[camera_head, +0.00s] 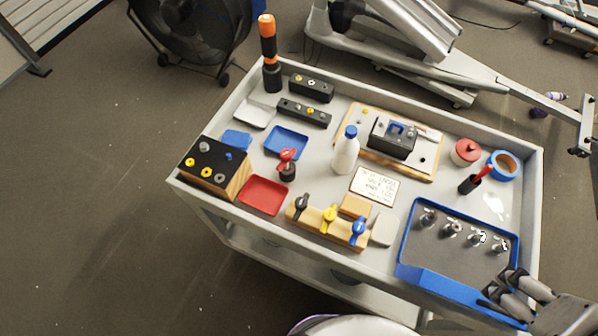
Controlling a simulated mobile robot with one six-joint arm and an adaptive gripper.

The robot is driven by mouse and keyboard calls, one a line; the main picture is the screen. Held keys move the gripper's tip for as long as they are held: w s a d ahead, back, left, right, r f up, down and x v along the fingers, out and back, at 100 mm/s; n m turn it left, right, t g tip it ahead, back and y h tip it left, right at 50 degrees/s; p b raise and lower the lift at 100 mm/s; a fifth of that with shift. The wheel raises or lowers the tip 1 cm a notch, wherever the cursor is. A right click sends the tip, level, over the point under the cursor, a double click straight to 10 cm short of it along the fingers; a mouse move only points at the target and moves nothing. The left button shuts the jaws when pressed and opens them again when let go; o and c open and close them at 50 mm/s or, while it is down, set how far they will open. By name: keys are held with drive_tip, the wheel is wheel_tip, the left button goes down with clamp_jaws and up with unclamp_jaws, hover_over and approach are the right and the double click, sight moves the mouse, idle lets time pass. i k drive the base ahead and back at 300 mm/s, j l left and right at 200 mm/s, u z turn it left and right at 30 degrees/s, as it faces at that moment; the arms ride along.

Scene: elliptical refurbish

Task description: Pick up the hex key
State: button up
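I cannot pick out a hex key for certain at this size. A red-handled tool (287,156) stands upright in a small dark holder near the middle left of the cart top. Another red-handled item (483,173) leans in a black holder (469,184) at the right. My gripper (494,286) is at the lower right, over the front right corner of a blue-rimmed tray (430,277). Its dark fingers look apart, with nothing seen between them. Several small metal pieces (452,229) stand in a row in that tray, beyond the gripper.
The grey cart (217,130) has raised edges. On it are a white bottle (345,153), a wooden knob block (318,225), a red tray (263,195), a mounted device (392,138), a red jar (466,152) and blue tape (505,164). An orange-topped black tool (268,50) stands at the back left.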

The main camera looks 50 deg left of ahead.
sight(301, 203)
drive_tip(key=k+u, duration=0.1)
drive_tip(key=u, duration=0.25)
drive_tip(key=k+u, duration=0.1)
drive_tip(key=u, duration=0.3)
drive_tip(key=k+u, duration=0.1)
drive_tip(key=u, duration=1)
drive_tip(key=i+j, duration=0.15)
drive_tip(key=j, duration=0.15)
drive_tip(key=i+j, duration=0.15)
drive_tip(key=j, duration=0.15)
drive_tip(key=i+j, duration=0.2)
drive_tip(key=j+z, duration=0.15)
drive_tip(key=z, duration=1.9)
